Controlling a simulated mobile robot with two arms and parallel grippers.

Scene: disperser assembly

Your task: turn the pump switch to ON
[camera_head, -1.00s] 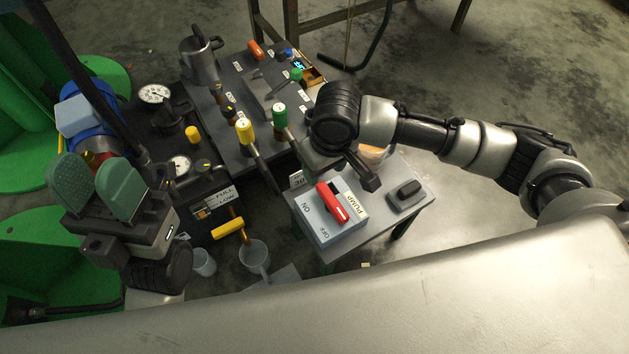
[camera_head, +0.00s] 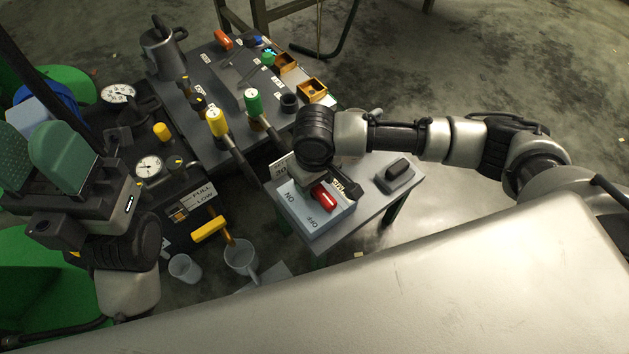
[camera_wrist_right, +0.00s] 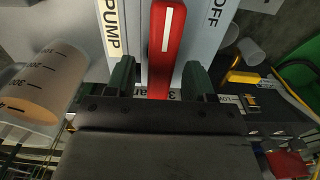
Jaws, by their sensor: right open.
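The pump switch is a light grey-blue box (camera_head: 310,218) on a small grey table, with ON and OFF labels on its top. Its red lever (camera_head: 324,198) is partly hidden by my right gripper (camera_head: 338,184) in the head view. In the right wrist view, the red lever (camera_wrist_right: 167,45) has a white stripe, with OFF to its right and PUMP to its left. My right gripper (camera_wrist_right: 160,78) is open, one finger on each side of the lever's near part, with gaps. My left gripper (camera_head: 36,152) is open and empty at the left, away from the switch.
A black switch on a grey base (camera_head: 397,172) sits right of the pump box. A dark panel with a yellow handle (camera_head: 216,122) and a green handle (camera_head: 253,102) stands behind. A clear jug (camera_head: 240,256) is on the floor. A graduated cup (camera_wrist_right: 42,82) is near my right gripper.

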